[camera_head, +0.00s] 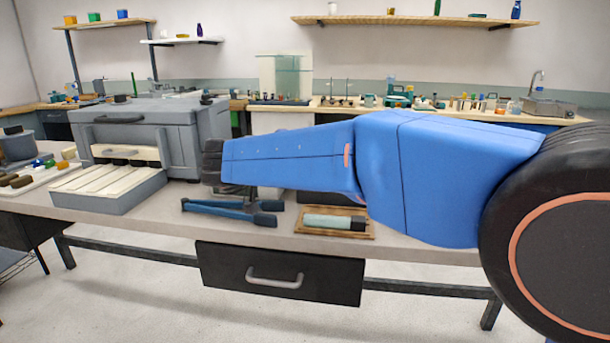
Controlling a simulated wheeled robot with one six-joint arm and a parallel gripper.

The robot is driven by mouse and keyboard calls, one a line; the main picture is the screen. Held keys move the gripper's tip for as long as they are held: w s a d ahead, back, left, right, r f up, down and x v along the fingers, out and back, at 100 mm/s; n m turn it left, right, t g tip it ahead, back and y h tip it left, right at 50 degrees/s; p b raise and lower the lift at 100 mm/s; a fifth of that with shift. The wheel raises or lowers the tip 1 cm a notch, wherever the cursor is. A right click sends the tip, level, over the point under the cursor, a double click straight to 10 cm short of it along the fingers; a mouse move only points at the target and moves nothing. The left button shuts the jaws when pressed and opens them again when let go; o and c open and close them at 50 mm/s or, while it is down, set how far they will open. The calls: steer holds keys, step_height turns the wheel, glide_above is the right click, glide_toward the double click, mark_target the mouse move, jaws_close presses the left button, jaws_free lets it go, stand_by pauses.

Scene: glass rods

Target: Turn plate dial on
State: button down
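I cannot make out the plate dial in this view. No hot plate can be told clearly among the small items on the back counter (330,104). My blue arm crosses the right half of the picture and reaches left over the front bench. It ends in a dark ribbed part beside the grey machine. No gripper fingers can be made out. The arm hides part of the bench top and the counter behind it.
On the front bench (400,246) stand a grey machine (172,110) with a slatted tray (110,186), blue-handled tongs (225,210) and a wooden tray (362,235) with a pale green block. A black drawer (225,276) hangs below. The floor in front is clear.

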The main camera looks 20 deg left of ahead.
steer(key=shift+f+h, duration=0.2)
steer(key=shift+h, duration=0.1)
steer(key=c, duration=1.8)
jaws_free()
steer(key=shift+a, duration=0.1)
steer(key=shift+c, duration=0.2)
steer(key=shift+s+r, duration=0.1)
steer(key=shift+r, duration=0.05)
steer(key=v, duration=1.7)
steer(key=shift+r, duration=0.25)
